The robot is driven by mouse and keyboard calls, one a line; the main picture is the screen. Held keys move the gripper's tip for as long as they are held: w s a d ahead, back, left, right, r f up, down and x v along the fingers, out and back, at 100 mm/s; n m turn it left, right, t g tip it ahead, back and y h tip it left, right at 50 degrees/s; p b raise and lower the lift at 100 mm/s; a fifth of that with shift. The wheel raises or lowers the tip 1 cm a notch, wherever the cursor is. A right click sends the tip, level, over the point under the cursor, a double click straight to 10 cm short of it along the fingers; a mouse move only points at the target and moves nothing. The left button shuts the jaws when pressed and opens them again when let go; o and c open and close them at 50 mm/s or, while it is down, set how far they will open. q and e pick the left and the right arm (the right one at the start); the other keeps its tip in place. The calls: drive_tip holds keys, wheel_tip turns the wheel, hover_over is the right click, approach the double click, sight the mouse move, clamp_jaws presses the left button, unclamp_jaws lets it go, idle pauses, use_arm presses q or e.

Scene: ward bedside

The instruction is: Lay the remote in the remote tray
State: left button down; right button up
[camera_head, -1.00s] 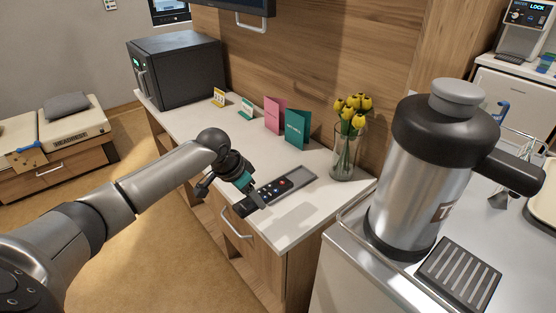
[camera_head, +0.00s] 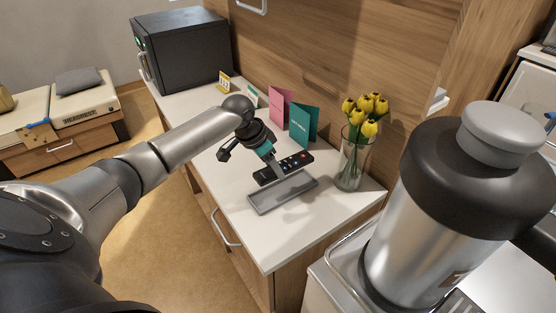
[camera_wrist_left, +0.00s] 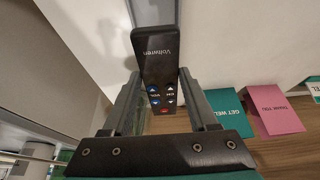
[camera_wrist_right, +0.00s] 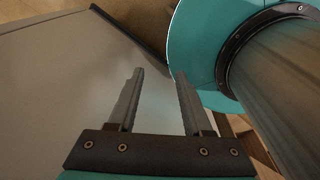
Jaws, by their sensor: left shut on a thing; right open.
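The remote (camera_head: 296,162) is black with coloured buttons. My left gripper (camera_head: 274,163) is shut on it and holds it above the white counter, at the far side of the tray in the head view. In the left wrist view the remote (camera_wrist_left: 157,60) lies between the two fingers, its labelled end pointing away. The remote tray (camera_head: 262,204) is a shallow grey rectangle on the counter, with nothing seen lying in it. My right gripper (camera_wrist_right: 160,78) shows only in its own wrist view, open with nothing between the fingers.
A glass vase of yellow tulips (camera_head: 352,160) stands right of the remote. Teal (camera_head: 304,124) and pink (camera_head: 279,106) cards stand behind it. A black cabinet (camera_head: 185,58) is at the counter's far end.

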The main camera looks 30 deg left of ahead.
sight(270, 172)
use_arm(q)
drive_tip(key=shift+s+f+b, duration=0.15)
drive_tip(key=shift+f+b, duration=0.65)
drive_tip(key=shift+b, duration=0.1)
drive_tip(key=shift+f+b, duration=0.65)
drive_tip(key=shift+b, duration=0.1)
drive_tip(key=shift+f, duration=0.2)
drive_tip(key=shift+f+b, duration=0.65)
drive_tip(key=shift+b, duration=0.5)
use_arm(e)
wheel_tip(270, 172, down, 6)
drive_tip(key=w+d, duration=0.1)
drive_tip(key=d, duration=0.1)
drive_tip(key=shift+w+r, duration=0.25)
drive_tip(key=shift+w, duration=0.15)
drive_tip(key=shift+s+a, duration=0.15)
drive_tip(key=shift+s, duration=0.15)
use_arm(q)
drive_tip(key=shift+p, duration=1.1)
use_arm(e)
drive_tip(key=shift+r, duration=1.05)
use_arm(q)
drive_tip(key=shift+f, duration=0.2)
use_arm(e)
drive_tip(key=shift+f, duration=0.1)
